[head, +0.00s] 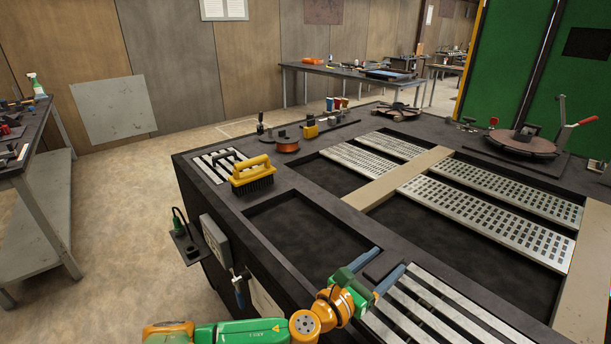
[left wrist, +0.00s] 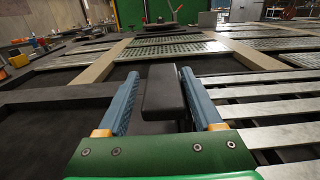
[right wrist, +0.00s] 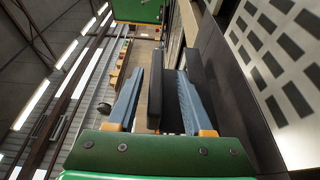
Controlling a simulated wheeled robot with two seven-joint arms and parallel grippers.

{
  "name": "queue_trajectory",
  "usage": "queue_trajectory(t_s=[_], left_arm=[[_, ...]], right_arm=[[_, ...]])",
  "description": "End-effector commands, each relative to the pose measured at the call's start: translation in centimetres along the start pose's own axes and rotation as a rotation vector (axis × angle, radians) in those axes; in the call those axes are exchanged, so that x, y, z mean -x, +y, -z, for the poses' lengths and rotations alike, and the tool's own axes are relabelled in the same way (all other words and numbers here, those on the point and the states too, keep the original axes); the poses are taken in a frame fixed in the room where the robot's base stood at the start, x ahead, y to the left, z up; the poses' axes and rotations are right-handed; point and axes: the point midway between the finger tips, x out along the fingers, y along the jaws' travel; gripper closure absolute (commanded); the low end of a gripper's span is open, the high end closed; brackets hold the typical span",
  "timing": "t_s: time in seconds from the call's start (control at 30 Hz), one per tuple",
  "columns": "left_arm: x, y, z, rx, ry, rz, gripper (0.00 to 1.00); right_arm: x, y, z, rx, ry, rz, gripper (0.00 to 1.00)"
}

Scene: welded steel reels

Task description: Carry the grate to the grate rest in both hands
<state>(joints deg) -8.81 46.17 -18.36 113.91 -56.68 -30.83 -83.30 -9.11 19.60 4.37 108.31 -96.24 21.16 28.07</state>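A pale slatted steel grate (head: 430,310) lies at the near right of the dark bench, partly cut off by the picture edge; its slats also show in the left wrist view (left wrist: 270,92). My left gripper (head: 382,265) is open at its left end. A dark block, seemingly a handle (left wrist: 163,92), stands between its fingers, with gaps beside it. My right gripper (right wrist: 158,80) is open, turned sideways, outside the head view. A dark upright piece (right wrist: 155,90) shows between its fingers; contact is unclear. A smaller slatted area (head: 207,167) at the bench's far left corner may be the grate rest.
A yellow brush (head: 252,175) sits beside the far left slats. Perforated pale plates (head: 490,215) span dark wells (head: 310,240), divided by a tan bar (head: 395,180). A round plate with a red-handled clamp (head: 525,143) stands at the back right.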

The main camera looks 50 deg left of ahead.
Motion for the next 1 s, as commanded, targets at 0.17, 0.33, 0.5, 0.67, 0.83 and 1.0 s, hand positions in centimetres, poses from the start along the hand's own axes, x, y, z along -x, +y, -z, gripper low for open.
queue_trajectory(t_s=[0.17,0.33,0.5,0.67,0.83,1.0], left_arm=[[0.07,-0.22,0.25,0.0,0.005,0.007,0.18],[0.04,-0.21,0.06,0.0,0.002,0.007,0.0],[0.07,-0.23,0.28,0.001,0.006,0.008,0.0],[0.04,-0.22,0.11,0.0,0.003,0.008,0.0],[0.02,-0.22,0.0,0.0,0.0,0.008,0.0],[0.01,-0.21,-0.06,-0.001,-0.001,0.008,0.0]], right_arm=[[-0.04,0.06,0.06,0.0,0.002,-0.002,0.46],[-0.05,0.15,0.08,0.0,0.003,-0.004,0.46],[-0.03,-0.1,0.14,-0.001,0.004,0.002,0.32],[-0.04,0.04,0.12,-0.001,0.004,-0.001,0.11],[-0.05,0.13,0.12,-0.001,0.004,-0.003,0.11],[-0.06,0.18,0.11,-0.001,0.004,-0.004,0.11]])
